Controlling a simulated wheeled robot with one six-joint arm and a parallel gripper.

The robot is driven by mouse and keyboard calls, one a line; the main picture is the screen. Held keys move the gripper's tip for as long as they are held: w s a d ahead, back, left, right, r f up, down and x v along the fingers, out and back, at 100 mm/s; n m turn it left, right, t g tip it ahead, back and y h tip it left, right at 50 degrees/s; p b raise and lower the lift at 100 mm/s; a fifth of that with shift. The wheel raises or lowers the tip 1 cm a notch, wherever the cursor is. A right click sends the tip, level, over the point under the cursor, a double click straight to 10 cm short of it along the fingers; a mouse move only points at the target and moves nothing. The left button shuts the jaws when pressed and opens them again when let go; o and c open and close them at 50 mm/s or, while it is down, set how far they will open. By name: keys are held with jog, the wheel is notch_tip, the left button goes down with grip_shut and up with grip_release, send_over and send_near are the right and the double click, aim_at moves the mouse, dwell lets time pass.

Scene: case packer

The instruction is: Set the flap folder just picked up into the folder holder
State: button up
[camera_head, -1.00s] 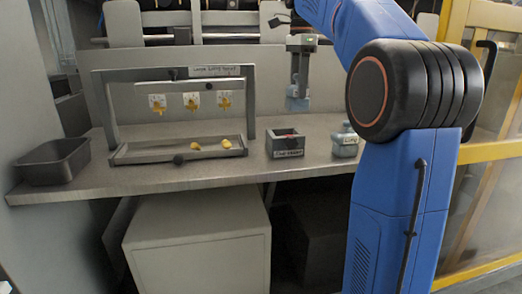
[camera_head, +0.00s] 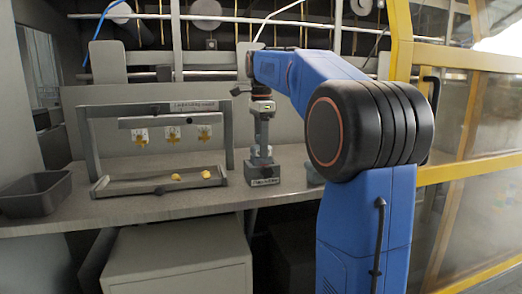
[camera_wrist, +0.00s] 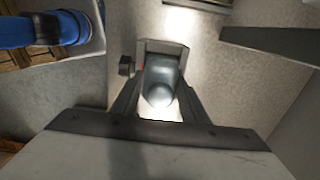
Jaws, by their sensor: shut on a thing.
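The folder holder (camera_head: 264,181) is a small dark grey box with a white label on its front, on the bench right of the rack. My gripper (camera_head: 262,142) points straight down over it, shut on the flap folder (camera_head: 261,158), a grey-blue piece. The folder's lower end is at the holder's top. In the wrist view the rounded folder (camera_wrist: 160,88) lies between the two fingers of my gripper (camera_wrist: 160,97), inside the square outline of the holder (camera_wrist: 163,45). I cannot tell how deep the folder sits in it.
A rack (camera_head: 84,135) with several yellow parts, some hanging and some on its tray, stands to the left. A dark bin (camera_head: 35,195) is at the bench's far left. A grey-blue item (camera_head: 313,173) is partly hidden behind my arm. The bench front (camera_head: 215,203) is clear.

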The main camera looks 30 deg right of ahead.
jog(key=shift+f, duration=0.55)
jog(key=shift+f, duration=0.1)
jog(key=o, duration=1.4)
notch_tip(320, 180, up, 12)
jog(key=shift+r, duration=0.15)
